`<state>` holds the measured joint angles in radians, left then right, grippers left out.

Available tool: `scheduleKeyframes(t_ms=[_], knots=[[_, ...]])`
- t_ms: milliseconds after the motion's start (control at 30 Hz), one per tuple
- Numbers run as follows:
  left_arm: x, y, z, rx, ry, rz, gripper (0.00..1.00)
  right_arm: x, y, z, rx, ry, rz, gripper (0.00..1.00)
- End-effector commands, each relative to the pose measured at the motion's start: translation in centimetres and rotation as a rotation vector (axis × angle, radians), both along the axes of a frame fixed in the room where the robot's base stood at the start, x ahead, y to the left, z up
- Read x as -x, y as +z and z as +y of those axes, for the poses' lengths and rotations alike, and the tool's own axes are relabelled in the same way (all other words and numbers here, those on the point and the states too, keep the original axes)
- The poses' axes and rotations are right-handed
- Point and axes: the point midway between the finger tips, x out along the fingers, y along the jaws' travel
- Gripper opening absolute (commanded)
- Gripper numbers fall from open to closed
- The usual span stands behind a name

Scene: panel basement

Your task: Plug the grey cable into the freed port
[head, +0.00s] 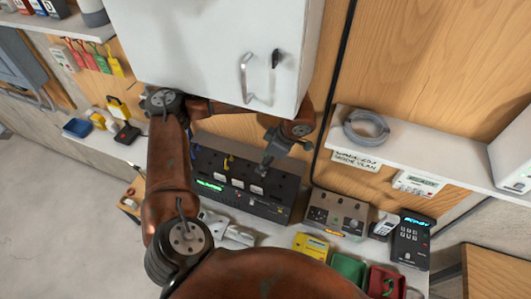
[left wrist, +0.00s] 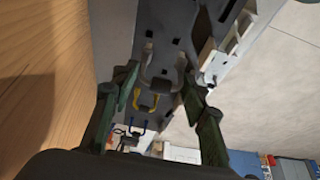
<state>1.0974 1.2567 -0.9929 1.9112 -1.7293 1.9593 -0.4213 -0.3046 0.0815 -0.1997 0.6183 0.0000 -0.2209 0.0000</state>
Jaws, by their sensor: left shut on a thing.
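My left gripper (head: 270,150) is over the black panel (head: 205,160), below the white cabinet. In the left wrist view, its two fingers (left wrist: 161,92) stand on either side of a grey cable (left wrist: 160,82) bent in a U, and it is shut on it. A grey piece also shows under the fingers in the head view (head: 265,166), close to the panel's upper part; I cannot tell whether it touches. A yellow cable (head: 228,160) is on the panel to the left. Which port is free cannot be made out. My right gripper is not in view.
The white cabinet (head: 215,45) with a handle hangs just above my left forearm. A shelf (head: 440,160) at right holds a grey cable coil (head: 366,128).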

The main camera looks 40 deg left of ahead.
Motion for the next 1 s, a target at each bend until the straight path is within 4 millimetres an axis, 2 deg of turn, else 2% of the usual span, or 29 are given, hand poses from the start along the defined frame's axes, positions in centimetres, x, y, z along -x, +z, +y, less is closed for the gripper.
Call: scheduleKeyframes(t_ms=[200,467,667,1000], knots=[[-0.2,0.8,0.7,0.001,0.011,-0.007,0.22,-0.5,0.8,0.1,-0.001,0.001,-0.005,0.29],[-0.4,1.0,1.1,0.001,0.012,-0.014,0.22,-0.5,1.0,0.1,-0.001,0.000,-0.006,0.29],[-0.5,0.1,1.1,0.000,0.011,-0.015,0.22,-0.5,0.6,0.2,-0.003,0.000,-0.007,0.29],[-0.4,-2.9,0.8,0.000,0.004,-0.006,0.22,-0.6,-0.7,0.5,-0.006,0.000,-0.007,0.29]])
